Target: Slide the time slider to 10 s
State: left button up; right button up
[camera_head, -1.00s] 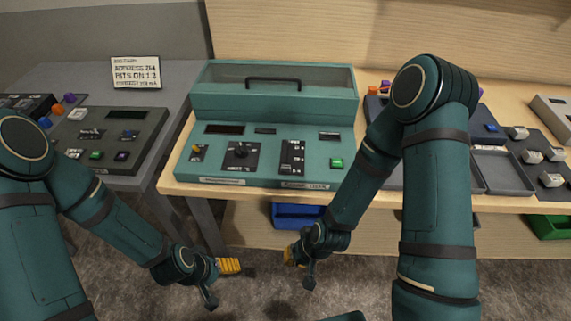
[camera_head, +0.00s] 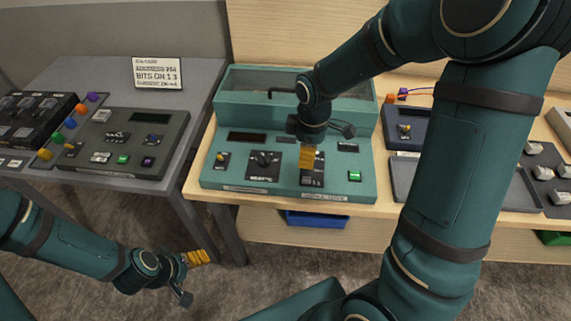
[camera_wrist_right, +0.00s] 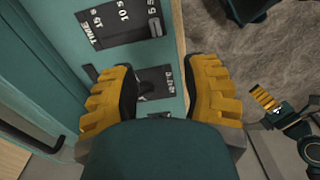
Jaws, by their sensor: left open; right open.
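The time slider panel (camera_head: 312,172) is a dark plate on the teal console (camera_head: 215,175); my right gripper partly covers it in the head view. In the right wrist view the panel (camera_wrist_right: 115,20) shows at the upper left, reading TIME, 15 s, 10 s, 5 s. A small grey piece, seemingly the slider knob (camera_wrist_right: 155,26), sits near the 5 s end. My right gripper (camera_head: 307,160) points down over the console, open and empty. In the wrist view its yellow fingers (camera_wrist_right: 158,95) stand apart, with another dark control between them. My left gripper (camera_head: 205,257) is open, low over the floor.
A dial panel (camera_head: 263,165) lies left of the slider and a green button (camera_head: 355,175) right of it. A lidded box with a handle rises behind. A grey console (camera_head: 125,145) stands on the left table; trays lie at the right.

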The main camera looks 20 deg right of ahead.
aim_at(307, 179)
jog(key=shift+n, duration=0.3)
jog(key=f, duration=0.8)
jog(key=f+b, duration=0.1)
jog(key=f, duration=0.2)
jog(key=shift+w+d+f, duration=0.1)
jog(key=shift+d+f, duration=0.2)
jog(key=shift+f, duration=0.1)
jog(key=shift+o, duration=0.3)
grip_shut()
